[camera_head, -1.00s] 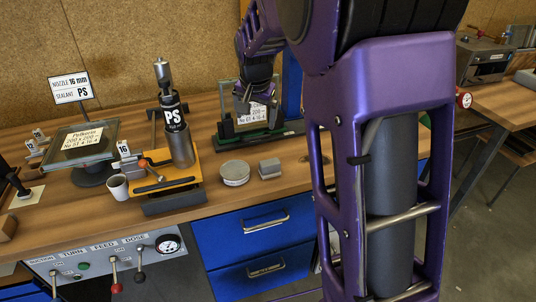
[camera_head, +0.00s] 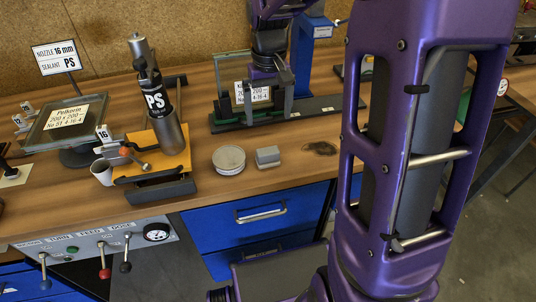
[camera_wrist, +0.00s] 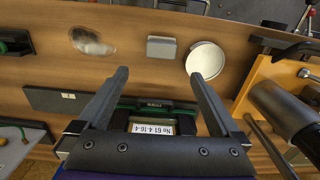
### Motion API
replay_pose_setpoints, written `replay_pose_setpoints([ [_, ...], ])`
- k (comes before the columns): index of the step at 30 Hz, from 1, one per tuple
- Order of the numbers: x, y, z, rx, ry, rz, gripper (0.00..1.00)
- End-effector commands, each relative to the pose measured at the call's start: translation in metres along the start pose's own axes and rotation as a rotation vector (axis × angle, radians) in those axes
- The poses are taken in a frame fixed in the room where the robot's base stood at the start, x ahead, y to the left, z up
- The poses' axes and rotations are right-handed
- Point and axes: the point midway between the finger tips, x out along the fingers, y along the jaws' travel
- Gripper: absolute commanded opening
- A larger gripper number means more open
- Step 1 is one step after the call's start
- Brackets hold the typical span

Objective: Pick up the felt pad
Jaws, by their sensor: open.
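A small grey block (camera_head: 267,156), which looks like the felt pad, lies on the wooden bench, right of a round tin (camera_head: 229,160). In the wrist view the pad (camera_wrist: 161,48) lies beyond my fingertips, between a stain and the tin (camera_wrist: 206,59). My gripper (camera_wrist: 158,76) is open and empty, its two fingers spread apart. In the head view my gripper (camera_head: 264,100) hangs in front of the labelled glass frame, behind the pad. The pad is fully visible and apart from the fingers.
The glass frame's green holder (camera_head: 222,106) stands behind, partly hidden by my gripper. A dark stain (camera_head: 320,148) lies right of the pad. A yellow stand (camera_head: 165,152) with the PS cartridge (camera_head: 155,100) and a cup (camera_head: 102,172) are to the left. Blue drawers (camera_head: 260,215) are below.

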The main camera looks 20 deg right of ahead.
Motion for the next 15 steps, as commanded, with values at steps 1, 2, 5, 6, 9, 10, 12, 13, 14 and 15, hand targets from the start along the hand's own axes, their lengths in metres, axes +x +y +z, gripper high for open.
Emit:
replay_pose_setpoints([
  [1,0.015,0.000,0.001,0.000,-0.007,0.000,1.00],
  [2,0.021,0.000,0.001,0.000,-0.005,0.000,1.00],
  [5,0.043,0.000,0.001,0.002,-0.006,-0.001,1.00],
  [6,0.052,0.000,0.001,0.002,-0.004,-0.001,1.00],
  [9,0.071,0.000,0.001,0.002,-0.003,-0.001,1.00],
  [10,0.075,0.000,0.000,0.001,-0.003,0.000,1.00],
  [12,0.084,0.000,0.000,0.002,-0.001,0.000,1.00],
  [13,0.086,0.000,0.000,0.002,-0.001,0.000,1.00],
  [14,0.088,0.000,0.000,0.002,-0.001,0.000,1.00],
  [15,0.090,0.000,0.000,0.003,-0.001,0.000,1.00],
])
